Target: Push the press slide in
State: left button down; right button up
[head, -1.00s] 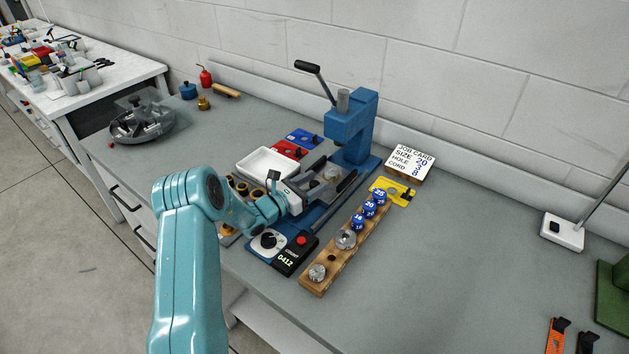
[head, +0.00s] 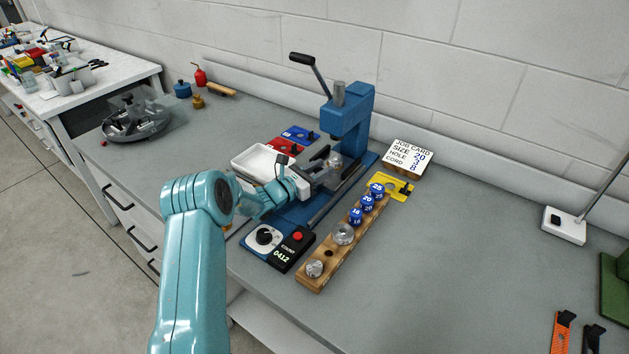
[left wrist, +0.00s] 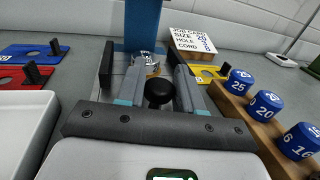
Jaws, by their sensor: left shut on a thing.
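The blue arbor press (head: 350,112) stands on the bench with its black-handled lever raised. Its slide carries a round metal piece (head: 335,161), which sits below the press head and shows in the left wrist view (left wrist: 148,62). My left gripper (head: 320,172) is at the front of the press, over the blue base. In the left wrist view its fingers (left wrist: 158,95) are shut on the slide's black knob (left wrist: 159,91), one on each side. The fingers hide the knob and part of the slide in the head view. My right gripper is out of view.
A wooden rack (head: 330,251) with blue numbered pieces stands right of the press, beside a yellow gauge (head: 388,187) and a job card (head: 408,158). A white tray (head: 250,164) is left. A counter box (head: 291,250) sits in front. The bench at right is mostly clear.

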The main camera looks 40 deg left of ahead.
pick_arm(q)
jog(key=shift+r, duration=0.15)
jog(key=c, duration=1.1)
grip_release()
jog(key=shift+o, duration=1.4)
jog(key=shift+w, duration=0.15)
jog(key=shift+s, duration=0.35)
jog(key=s, duration=0.5)
jog(key=s+a+b, duration=0.1)
jog(key=s, duration=0.4)
jog(key=s+a+b, duration=0.1)
jog(key=s, duration=0.4)
jog(key=shift+s, duration=0.25)
jog(key=shift+s, duration=0.1)
